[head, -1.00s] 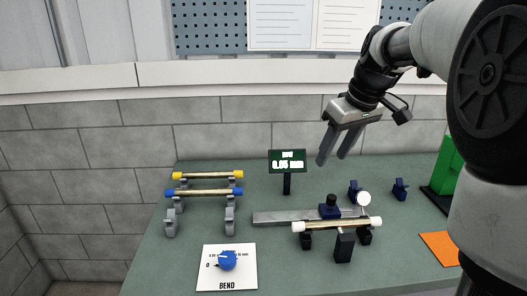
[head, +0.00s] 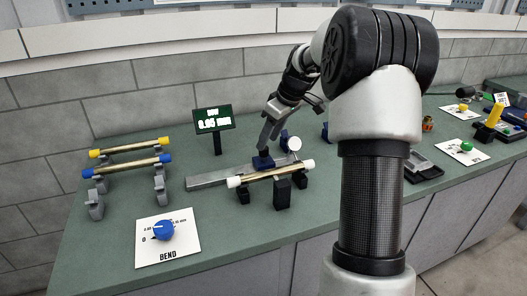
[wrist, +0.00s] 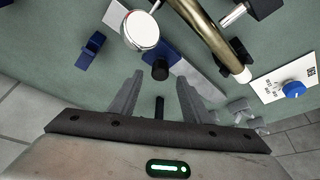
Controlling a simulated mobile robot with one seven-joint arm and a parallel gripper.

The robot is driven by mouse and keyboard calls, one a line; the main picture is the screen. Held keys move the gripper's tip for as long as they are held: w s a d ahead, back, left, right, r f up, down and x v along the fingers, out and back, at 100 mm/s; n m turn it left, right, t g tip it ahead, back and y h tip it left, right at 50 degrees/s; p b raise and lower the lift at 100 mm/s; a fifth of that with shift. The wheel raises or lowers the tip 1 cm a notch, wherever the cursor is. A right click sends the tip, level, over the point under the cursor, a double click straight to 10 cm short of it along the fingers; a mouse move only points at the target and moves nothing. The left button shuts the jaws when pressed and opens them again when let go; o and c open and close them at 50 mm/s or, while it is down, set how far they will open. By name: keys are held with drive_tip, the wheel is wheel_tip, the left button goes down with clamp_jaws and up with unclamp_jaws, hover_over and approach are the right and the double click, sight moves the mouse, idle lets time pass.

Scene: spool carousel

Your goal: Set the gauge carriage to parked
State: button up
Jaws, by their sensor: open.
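The gauge carriage (head: 263,162) is a dark blue block on a grey rail (head: 212,179), right of the rail's left stretch and behind a brass bar with white ends (head: 278,173). A round white dial (head: 294,143) stands to its right. My gripper (head: 265,148) points down over the carriage, partly covering its top. In the wrist view my gripper (wrist: 161,78) is open, its two fingers apart. I cannot tell whether the fingers touch the knob.
A small display (head: 213,122) stands behind the rail. A rack with yellow-ended (head: 130,148) and blue-ended (head: 130,165) bars is at left. A blue dial knob (head: 163,231) sits on a white BEND plate at the front. Blue holders (head: 325,132) stand at the back right.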

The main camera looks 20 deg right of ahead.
sight(264, 156)
drive_tip(key=shift+x, duration=2.75)
drive_tip(key=shift+a, duration=0.1)
clamp_jaws()
